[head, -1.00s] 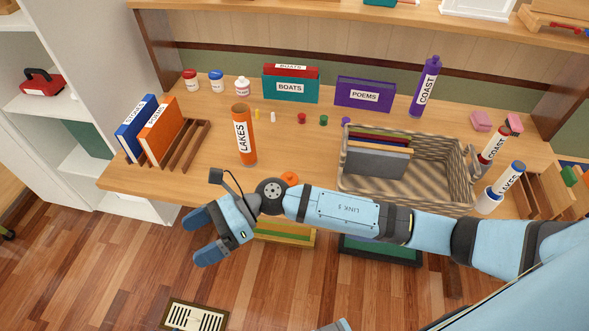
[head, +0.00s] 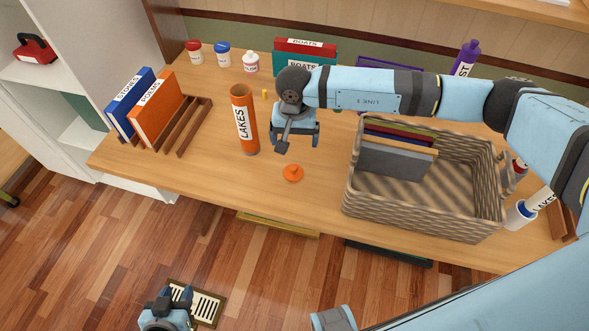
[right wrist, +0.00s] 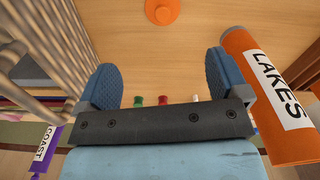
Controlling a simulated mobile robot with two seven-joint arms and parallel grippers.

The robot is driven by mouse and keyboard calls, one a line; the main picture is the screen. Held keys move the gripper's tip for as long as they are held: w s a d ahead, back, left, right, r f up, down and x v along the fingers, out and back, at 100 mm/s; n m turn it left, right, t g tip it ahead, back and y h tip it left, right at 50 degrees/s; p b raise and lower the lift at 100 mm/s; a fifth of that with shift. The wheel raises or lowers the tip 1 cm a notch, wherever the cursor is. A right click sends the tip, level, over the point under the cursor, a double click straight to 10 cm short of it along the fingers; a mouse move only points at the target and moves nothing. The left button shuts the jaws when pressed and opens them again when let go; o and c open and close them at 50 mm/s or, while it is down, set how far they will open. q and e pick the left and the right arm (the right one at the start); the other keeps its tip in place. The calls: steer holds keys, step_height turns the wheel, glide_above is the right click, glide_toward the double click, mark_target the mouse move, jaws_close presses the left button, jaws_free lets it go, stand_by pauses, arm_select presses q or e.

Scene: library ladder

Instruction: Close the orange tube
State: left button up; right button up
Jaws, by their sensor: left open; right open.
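The orange tube (head: 244,125), labelled LAKES, stands upright on the table with its open top showing. It is also at the right of the right wrist view (right wrist: 278,128). A round orange cap (head: 292,173) with a knob lies on the table, right of and nearer than the tube. It shows at the top of the right wrist view (right wrist: 162,11). My right gripper (head: 298,142) is open and empty above the table, right of the tube and behind the cap. My left gripper (head: 168,298) is open, low in front of the table near the floor.
A wicker basket (head: 420,220) with books stands right of the cap. A wooden rack (head: 195,125) with blue and orange books is left of the tube. Small jars (head: 222,54) stand at the back. The table between tube and front edge is clear.

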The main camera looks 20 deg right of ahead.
mark_target(293, 167)
steer(key=shift+f, duration=0.1)
step_height(293, 167, down, 8)
steer(key=shift+f+p, duration=0.2)
steer(key=shift+p, duration=0.2)
steer(key=shift+a, duration=0.1)
steer(key=shift+f, duration=0.4)
step_height(293, 167, down, 4)
steer(key=shift+w+f+p, duration=0.15)
steer(key=shift+f+p, duration=0.05)
steer(key=shift+p, duration=0.25)
steer(key=c, duration=1)
